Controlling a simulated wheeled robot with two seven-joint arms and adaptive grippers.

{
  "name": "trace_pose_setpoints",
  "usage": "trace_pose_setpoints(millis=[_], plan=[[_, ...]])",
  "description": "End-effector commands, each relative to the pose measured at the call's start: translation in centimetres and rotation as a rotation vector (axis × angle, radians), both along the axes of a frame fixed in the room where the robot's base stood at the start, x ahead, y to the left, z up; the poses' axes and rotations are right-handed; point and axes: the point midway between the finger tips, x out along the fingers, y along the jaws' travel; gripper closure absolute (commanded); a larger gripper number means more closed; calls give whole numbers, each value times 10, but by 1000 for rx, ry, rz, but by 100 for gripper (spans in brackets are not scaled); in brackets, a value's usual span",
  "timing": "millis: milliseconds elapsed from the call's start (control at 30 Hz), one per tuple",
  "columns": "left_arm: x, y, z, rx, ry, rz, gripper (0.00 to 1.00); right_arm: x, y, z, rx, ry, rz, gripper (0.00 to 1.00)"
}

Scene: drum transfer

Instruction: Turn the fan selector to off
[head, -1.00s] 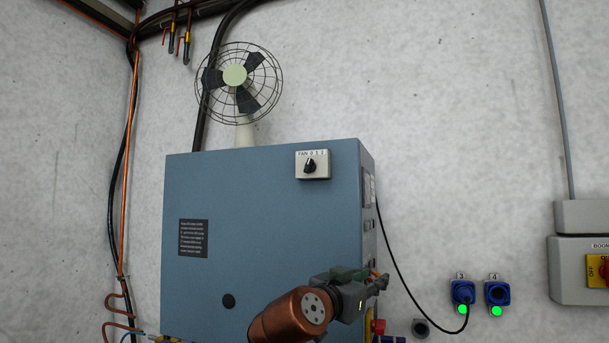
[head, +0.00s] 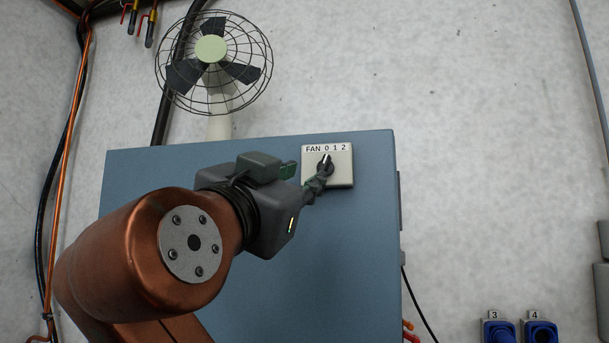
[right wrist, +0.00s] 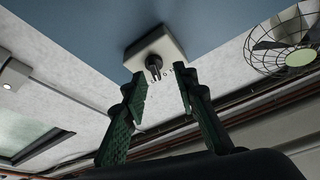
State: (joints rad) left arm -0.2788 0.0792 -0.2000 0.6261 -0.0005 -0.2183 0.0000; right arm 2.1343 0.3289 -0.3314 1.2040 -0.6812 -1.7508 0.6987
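The fan selector (head: 326,161) is a dark knob on a pale box labelled FAN 0 1 2, on the blue cabinet's front near its top right. Its white mark points up and slightly right; I cannot tell the exact setting. It also shows in the right wrist view (right wrist: 154,66). My right gripper (head: 305,174) is at the box, with one finger overlapping the knob's lower part in the head view. In the right wrist view my right gripper (right wrist: 161,85) is open and empty, its green-padded fingers spread, the knob just beyond the tips. My left gripper is not in view.
The blue cabinet (head: 350,240) fills the middle. A caged fan (head: 212,50) stands on top of it. Blue sockets (head: 498,331) numbered 3 and 4 are on the wall at lower right. The space before the cabinet's right part is clear.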

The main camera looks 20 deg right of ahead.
Motion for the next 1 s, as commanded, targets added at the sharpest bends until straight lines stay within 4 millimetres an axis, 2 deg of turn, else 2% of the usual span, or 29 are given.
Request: trace_pose_setpoints(millis=[200,367,467,600,700,800,1000], plan=[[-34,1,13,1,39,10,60,30,-27,13,2,4,-6,73],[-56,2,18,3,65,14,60,50,-40,17,2,9,-4,73],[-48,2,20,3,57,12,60,55,-44,19,1,9,-3,73],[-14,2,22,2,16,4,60,57,-46,20,1,6,0,73],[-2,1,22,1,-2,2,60,57,-45,20,1,7,1,73],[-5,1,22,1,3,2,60,57,-45,19,1,7,1,75],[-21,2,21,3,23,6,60,57,-45,19,1,7,1,88]])
